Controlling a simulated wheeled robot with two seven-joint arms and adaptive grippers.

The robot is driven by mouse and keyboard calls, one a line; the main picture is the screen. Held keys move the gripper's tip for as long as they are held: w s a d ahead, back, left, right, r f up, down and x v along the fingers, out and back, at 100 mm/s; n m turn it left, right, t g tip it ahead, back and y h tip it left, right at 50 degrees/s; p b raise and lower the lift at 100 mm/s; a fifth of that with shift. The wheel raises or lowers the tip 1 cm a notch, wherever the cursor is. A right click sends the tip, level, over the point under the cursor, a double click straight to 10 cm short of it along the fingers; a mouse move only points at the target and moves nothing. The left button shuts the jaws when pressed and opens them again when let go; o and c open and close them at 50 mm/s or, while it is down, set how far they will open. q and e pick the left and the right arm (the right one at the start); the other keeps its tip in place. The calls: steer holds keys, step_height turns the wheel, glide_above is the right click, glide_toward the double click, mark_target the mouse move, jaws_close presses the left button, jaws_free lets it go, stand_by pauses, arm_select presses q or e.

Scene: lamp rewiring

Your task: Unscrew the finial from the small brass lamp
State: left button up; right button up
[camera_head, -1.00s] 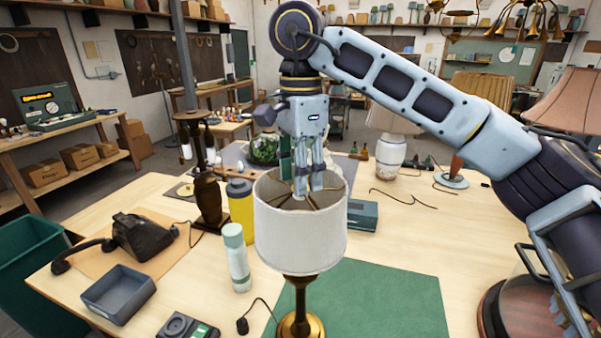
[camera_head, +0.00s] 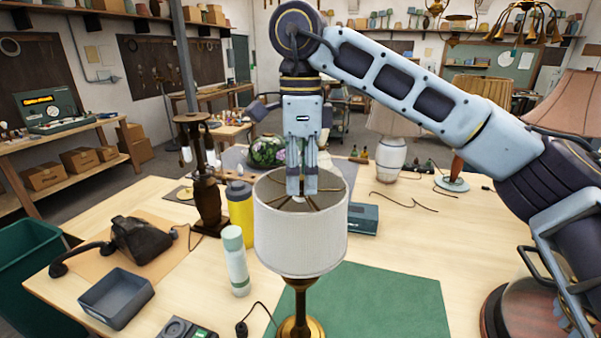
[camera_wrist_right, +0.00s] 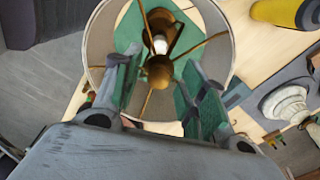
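The small brass lamp has a white drum shade (camera_head: 300,240), a brass stem and a round brass base (camera_head: 300,327). It stands upright on the workbench. My right gripper (camera_head: 301,192) points straight down into the shade's open top, over the spokes. In the right wrist view, the round brass finial (camera_wrist_right: 160,71) sits where the spokes meet. The green-padded fingers of my right gripper (camera_wrist_right: 162,82) are apart, one on each side of the finial, with visible gaps. I cannot tell their exact height relative to it. My left gripper is not in view.
A green mat (camera_head: 380,305) lies on the bench by the lamp. A white-and-green bottle (camera_head: 236,262), a yellow bottle (camera_head: 241,210) and a dark lamp base (camera_head: 206,190) stand left of the shade. A grey tray (camera_head: 117,297) is at front left.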

jaws_close()
steer(key=shift+n+p, duration=0.5)
steer(key=shift+n, duration=0.8)
steer(key=shift+n+p, duration=0.5)
steer(key=shift+n, duration=1.3)
steer(key=shift+r, duration=0.15)
steer(key=shift+r+p, duration=0.75)
steer(key=shift+r, duration=0.15)
